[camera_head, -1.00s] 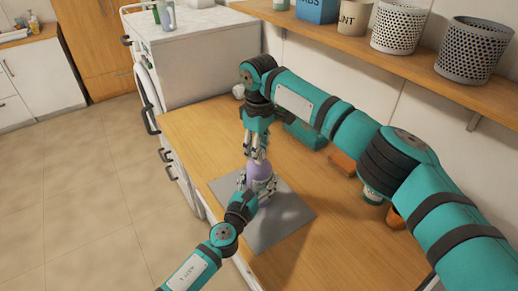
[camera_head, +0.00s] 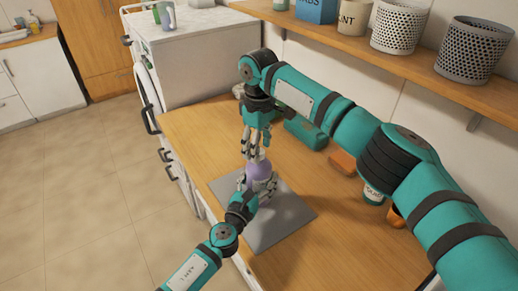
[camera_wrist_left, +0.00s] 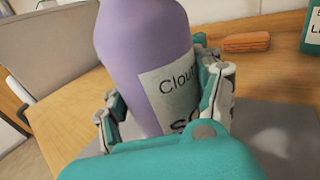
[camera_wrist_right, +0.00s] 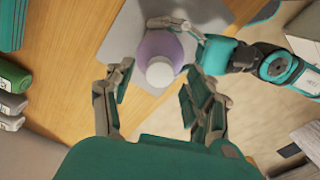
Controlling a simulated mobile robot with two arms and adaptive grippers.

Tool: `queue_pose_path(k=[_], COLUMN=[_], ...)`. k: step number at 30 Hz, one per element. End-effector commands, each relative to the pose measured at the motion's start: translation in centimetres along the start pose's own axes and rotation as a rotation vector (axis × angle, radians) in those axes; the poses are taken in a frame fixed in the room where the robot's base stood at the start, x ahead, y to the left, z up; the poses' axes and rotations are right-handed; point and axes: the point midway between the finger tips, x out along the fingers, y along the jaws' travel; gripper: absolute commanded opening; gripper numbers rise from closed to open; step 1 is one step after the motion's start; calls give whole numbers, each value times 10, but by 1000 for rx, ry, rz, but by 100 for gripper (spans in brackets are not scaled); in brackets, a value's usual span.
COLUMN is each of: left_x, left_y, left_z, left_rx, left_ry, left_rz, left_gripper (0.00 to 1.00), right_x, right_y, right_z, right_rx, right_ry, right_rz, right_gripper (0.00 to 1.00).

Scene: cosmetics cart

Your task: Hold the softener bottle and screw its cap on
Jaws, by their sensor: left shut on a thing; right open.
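The softener bottle is purple with a white label and stands upright on the grey mat; it shows in the head view (camera_head: 257,169) and the left wrist view (camera_wrist_left: 145,40). My left gripper (camera_head: 260,187) is shut around its body from the near side. In the right wrist view a round white cap (camera_wrist_right: 160,72) sits on top of the bottle; how tight it is I cannot tell. My right gripper (camera_head: 251,152) points down just above the bottle. Its fingers are spread apart, with nothing between them. They partly hide the bottle's top in the head view.
The grey mat (camera_head: 286,222) lies on the wooden counter (camera_head: 325,250). A green container (camera_head: 306,132), an orange block (camera_head: 343,162) and a labelled bottle (camera_head: 373,194) stand to the right. A shelf (camera_head: 400,66) with bins runs above. The counter's left edge is close.

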Motion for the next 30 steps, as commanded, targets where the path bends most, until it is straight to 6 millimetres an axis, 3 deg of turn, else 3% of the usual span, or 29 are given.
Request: queue_pose_path(k=[9,15,28,29,30], left_x=[0,0,0,0,0], left_y=[0,0,0,0,0], left_z=[0,0,0,0,0], left_rx=[0,0,0,0,0], left_ry=[1,1,1,1,1], left_rz=[0,0,0,0,0], left_gripper=[0,0,0,70,75], right_x=[-68,-98,-108,-108,-108], right_y=[0,0,0,0,0], right_z=[-1,0,0,0,0], right_rx=[1,1,0,0,0], right_ry=[3,1,0,0,0], right_rz=[2,1,0,0,0], right_gripper=[55,55,55,55,55])
